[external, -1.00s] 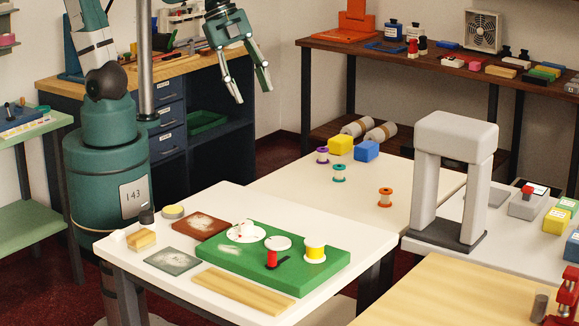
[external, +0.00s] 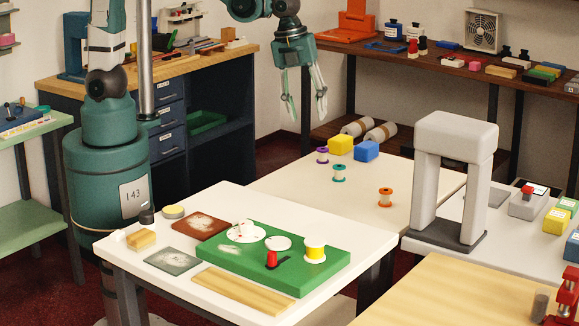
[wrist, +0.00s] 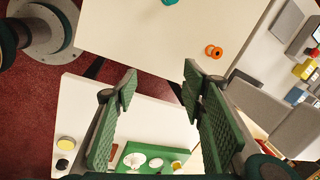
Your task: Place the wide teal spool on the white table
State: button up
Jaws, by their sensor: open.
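The teal spool (external: 339,173) stands upright on the cream-topped rear table (external: 290,190), between a purple spool (external: 322,155) and an orange spool (external: 385,197). In the wrist view only part of the teal spool (wrist: 170,2) shows at the top edge. The white table (external: 125,262) stands in front and bears a green board (external: 300,275).
A yellow block (external: 340,145) and a blue block (external: 366,151) stand near the spools. A grey arch (external: 425,185) rises at the right. The green board holds white discs, a red spool (external: 271,258) and a yellow spool (external: 315,251). The rear table's middle is clear.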

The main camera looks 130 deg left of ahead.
jog(key=w+a+f+m+g, duration=0.15)
jog(key=a+f+m, duration=0.25)
jog(key=a+f, duration=0.4)
jog(key=m+h, duration=0.1)
jog(key=m, duration=0.1)
send_over(339, 166)
jog(key=shift+g, duration=0.35)
notch_tip(339, 166, down, 6)
jog(key=shift+r, duration=0.1)
jog(key=shift+m, duration=0.3)
jog(key=shift+f, duration=1.35)
jog(key=shift+f, duration=0.1)
jog(key=shift+f+b, duration=0.5)
jog(key=shift+f, duration=2)
jog(key=c, duration=0.9)
